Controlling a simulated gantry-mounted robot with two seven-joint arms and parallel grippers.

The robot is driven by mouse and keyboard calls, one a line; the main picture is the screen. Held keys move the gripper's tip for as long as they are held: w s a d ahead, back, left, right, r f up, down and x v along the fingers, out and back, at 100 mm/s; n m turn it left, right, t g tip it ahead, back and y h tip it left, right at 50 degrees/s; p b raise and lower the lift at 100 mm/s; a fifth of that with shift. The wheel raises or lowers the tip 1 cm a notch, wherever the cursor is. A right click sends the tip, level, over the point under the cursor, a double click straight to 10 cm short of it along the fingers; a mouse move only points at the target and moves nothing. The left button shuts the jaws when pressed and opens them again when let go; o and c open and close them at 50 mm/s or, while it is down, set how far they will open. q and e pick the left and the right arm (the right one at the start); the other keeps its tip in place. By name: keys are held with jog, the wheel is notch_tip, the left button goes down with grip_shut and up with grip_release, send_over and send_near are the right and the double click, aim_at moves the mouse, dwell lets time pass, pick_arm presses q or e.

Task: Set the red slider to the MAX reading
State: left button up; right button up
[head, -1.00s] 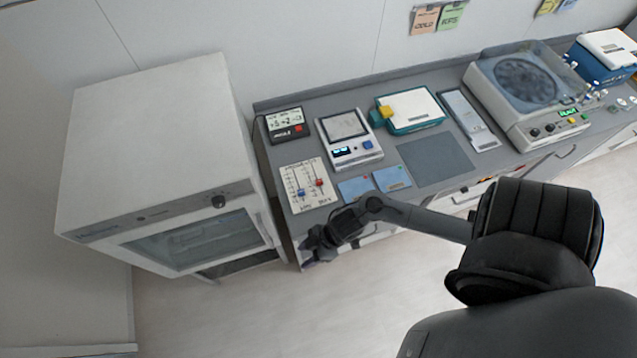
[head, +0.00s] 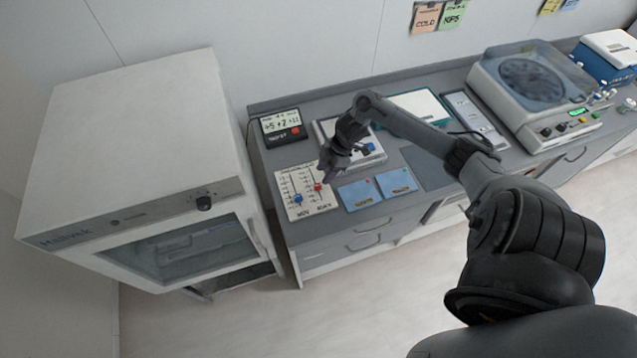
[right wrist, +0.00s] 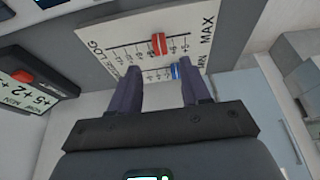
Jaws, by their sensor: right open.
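The red slider (head: 318,187) is a small red knob on the right-hand track of a white slider panel (head: 285,180) on the counter. In the right wrist view the red slider (right wrist: 158,44) sits partway along its track, a little past the middle toward the end near the printed word MAX (right wrist: 208,29). A blue slider (right wrist: 177,71) is on the parallel track, near its MIN end. My right gripper (right wrist: 158,68) is open and empty, its two dark fingers spread above the panel, short of the red slider. My left gripper is not in view.
A white glass-door cabinet (head: 130,130) stands close on the left. A centrifuge-like machine (head: 535,115) is farther right.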

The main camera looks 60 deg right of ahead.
aim_at(317, 186)
jog(key=shift+x, duration=3.15)
jog(key=shift+a, duration=0.1)
grip_shut()
